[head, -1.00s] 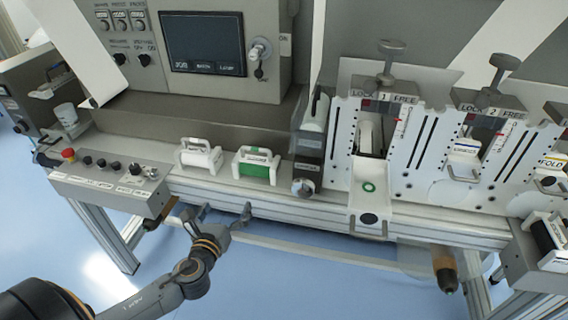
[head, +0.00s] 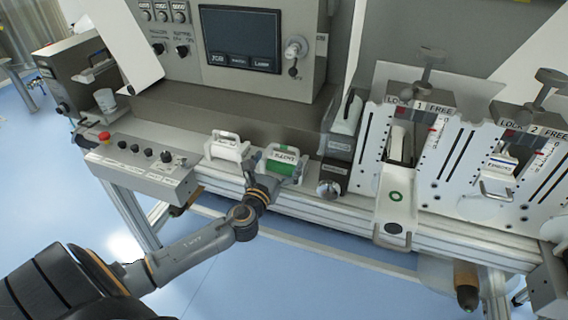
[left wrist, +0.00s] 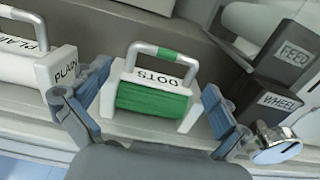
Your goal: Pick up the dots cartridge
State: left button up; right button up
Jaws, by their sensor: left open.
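The dots cartridge (head: 281,161) is white with a green roller and a handle, and stands on the machine's front ledge. In the left wrist view the cartridge (left wrist: 153,98) shows its DOTS label and a handle with a green middle. My left gripper (head: 266,182) is open in front of it. In the left wrist view the gripper's blue-grey fingers (left wrist: 153,100) are spread to the left and right of the cartridge, with nothing held. The left finger is close to the plain cartridge (left wrist: 25,65). I cannot tell whether any finger touches. My right gripper is not in view.
The white plain cartridge (head: 227,148) stands just left of the dots one. The feed unit with its wheel (head: 328,188) is close on the right. A control panel (head: 140,160) with knobs and a red button lies further left. The blue floor in front is free.

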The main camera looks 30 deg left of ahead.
aim_at(284, 157)
pick_arm(q)
jog(key=x, duration=0.4)
jog(key=shift+d+f, duration=0.15)
jog(key=c, duration=1.3)
jog(key=shift+c, duration=0.6)
jog(key=shift+r, duration=0.25)
